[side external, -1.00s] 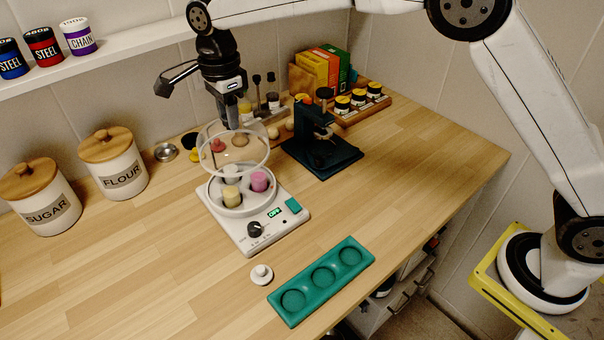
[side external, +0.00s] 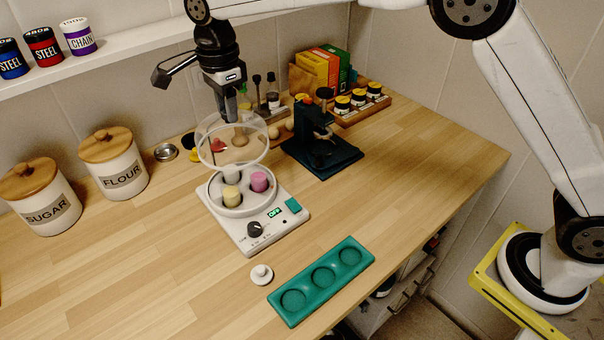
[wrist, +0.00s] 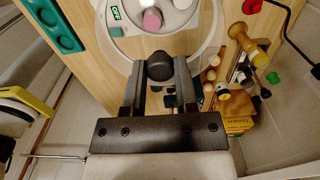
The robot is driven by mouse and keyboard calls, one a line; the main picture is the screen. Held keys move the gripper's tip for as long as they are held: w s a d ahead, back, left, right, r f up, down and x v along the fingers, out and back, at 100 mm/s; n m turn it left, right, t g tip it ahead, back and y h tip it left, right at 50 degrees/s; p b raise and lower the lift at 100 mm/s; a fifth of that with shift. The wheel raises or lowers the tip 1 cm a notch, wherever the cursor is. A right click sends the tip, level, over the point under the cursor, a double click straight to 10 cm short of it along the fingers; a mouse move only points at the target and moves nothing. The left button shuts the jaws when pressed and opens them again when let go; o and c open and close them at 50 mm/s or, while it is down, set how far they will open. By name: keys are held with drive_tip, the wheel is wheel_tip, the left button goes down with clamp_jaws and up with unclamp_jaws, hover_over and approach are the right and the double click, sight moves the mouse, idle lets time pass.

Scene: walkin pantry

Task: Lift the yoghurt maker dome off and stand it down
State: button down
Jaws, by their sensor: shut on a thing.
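The clear yoghurt maker dome (side external: 205,150) hangs in the air just above the white yoghurt maker (side external: 250,232), roughly level. My gripper (side external: 232,118) is shut on the dome's dark round knob (wrist: 159,66), which sits between the two fingers in the wrist view. A gap shows between the dome's rim and the maker. In the maker stand a yellow jar (side external: 232,196), a pink jar (side external: 259,181) and a pale one (side external: 231,174), partly seen through the dome. The maker's display reads OFF.
A teal tray (side external: 345,286) with three empty wells and a small white lid (side external: 261,275) lie in front. Flour (side external: 121,172) and sugar (side external: 42,203) canisters stand left. A dark green stand (side external: 322,157) is close on the right. The counter's front left and right are clear.

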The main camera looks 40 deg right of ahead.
drive_tip(key=shift+r, duration=0.65)
drive_tip(key=shift+r, duration=0.15)
drive_tip(key=shift+s+d, duration=0.15)
drive_tip(key=shift+d, duration=0.25)
drive_tip(key=s+d+f, duration=0.4)
drive_tip(key=s+d, duration=0.5)
drive_tip(key=s, duration=0.1)
drive_tip(key=s+d+f, duration=0.4)
drive_tip(key=s+d, duration=0.5)
drive_tip(key=s, duration=0.1)
drive_tip(key=shift+s+f, duration=0.35)
drive_tip(key=shift+f, duration=0.05)
drive_tip(key=shift+d+f, duration=0.1)
drive_tip(key=shift+f, duration=0.05)
drive_tip(key=shift+f, duration=3.85)
